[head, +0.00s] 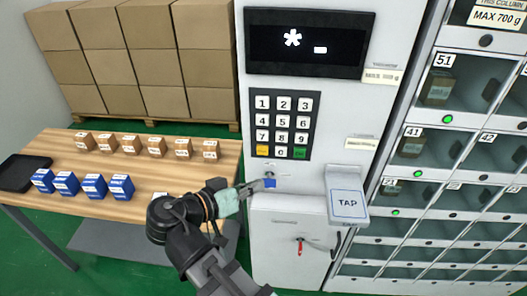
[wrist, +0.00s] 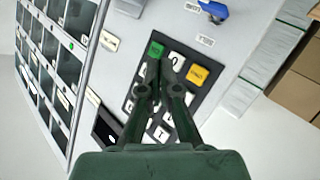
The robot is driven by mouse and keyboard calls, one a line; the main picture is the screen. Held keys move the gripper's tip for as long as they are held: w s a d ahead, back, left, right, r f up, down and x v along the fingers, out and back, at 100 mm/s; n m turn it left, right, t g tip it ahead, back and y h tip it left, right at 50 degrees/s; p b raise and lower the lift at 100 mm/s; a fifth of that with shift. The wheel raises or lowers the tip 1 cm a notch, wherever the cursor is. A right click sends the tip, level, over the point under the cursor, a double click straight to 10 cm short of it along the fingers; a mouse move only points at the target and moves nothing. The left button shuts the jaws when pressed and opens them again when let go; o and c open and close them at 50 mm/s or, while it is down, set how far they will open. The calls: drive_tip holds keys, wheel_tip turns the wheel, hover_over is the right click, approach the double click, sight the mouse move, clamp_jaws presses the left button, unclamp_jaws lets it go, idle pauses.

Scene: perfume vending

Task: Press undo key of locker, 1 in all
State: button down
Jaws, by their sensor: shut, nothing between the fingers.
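The locker's keypad (head: 283,125) is a black panel with white number keys. Its bottom row has an orange key (head: 262,150) at left and a green key (head: 299,152) at right; their lettering is too small to read, so I cannot tell which is undo. My gripper (head: 262,186) is shut and empty, below the keypad in the head view. In the wrist view the keypad appears turned, with the green key (wrist: 155,50) and orange key (wrist: 197,73) beyond my gripper's fingers (wrist: 160,80), which cover several number keys. The display (head: 310,44) shows a star and a dash.
A blue piece (head: 269,183) on the panel is near my fingertips, and the TAP reader (head: 347,203) juts out to the right. Locker compartments (head: 470,80) stand at right. A wooden table (head: 130,170) holds small boxes at left.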

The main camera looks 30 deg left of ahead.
drive_tip(key=shift+w, duration=0.1)
idle(0.3)
approach(268, 154)
drive_tip(key=w+d+f, duration=0.2)
drive_tip(key=w+d, duration=0.1)
drive_tip(key=shift+w+a, duration=0.25)
drive_tip(key=shift+w, duration=0.6)
drive_tip(key=shift+w, duration=0.1)
idle(0.9)
drive_tip(key=shift+w+a, duration=0.2)
drive_tip(key=shift+w, duration=0.1)
drive_tip(key=shift+w+a+b, duration=0.2)
drive_tip(key=shift+w+b, duration=0.15)
drive_tip(key=shift+b, duration=0.05)
idle(0.7)
drive_tip(key=shift+s+d, duration=0.1)
drive_tip(key=shift+s, duration=0.05)
idle(0.3)
drive_tip(key=shift+s+d, duration=0.3)
drive_tip(key=shift+s, duration=0.3)
